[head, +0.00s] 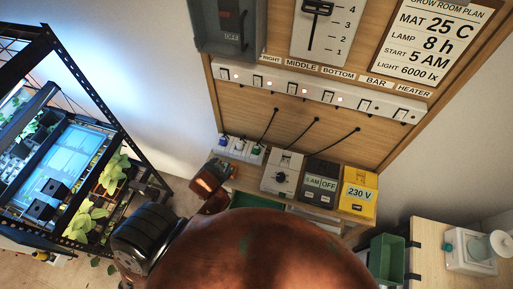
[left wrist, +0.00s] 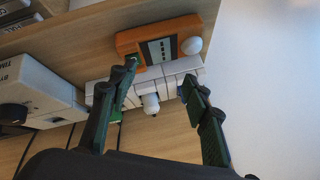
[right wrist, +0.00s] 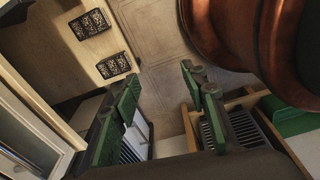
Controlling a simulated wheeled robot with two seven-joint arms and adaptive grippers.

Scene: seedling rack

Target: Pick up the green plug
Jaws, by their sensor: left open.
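The green plug (head: 254,149) sits in the white socket block on the shelf in the head view, at the end nearest the white dial box. In the left wrist view a bit of green (left wrist: 115,116) shows beside and behind one finger; most of it is hidden. My left gripper (left wrist: 160,75) is open in front of the block, fingers apart, with a white plug (left wrist: 151,103) showing between them and nothing held. The head view does not show its fingers. My right gripper (right wrist: 195,75) is open and empty, away from the plugs.
An orange device (left wrist: 160,45) stands right beside the block. The white dial box (head: 282,171), a dark box (head: 320,182) and a yellow box (head: 358,192) line the shelf. A seedling rack (head: 95,90) is at left. A green bin (head: 387,258) is at lower right.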

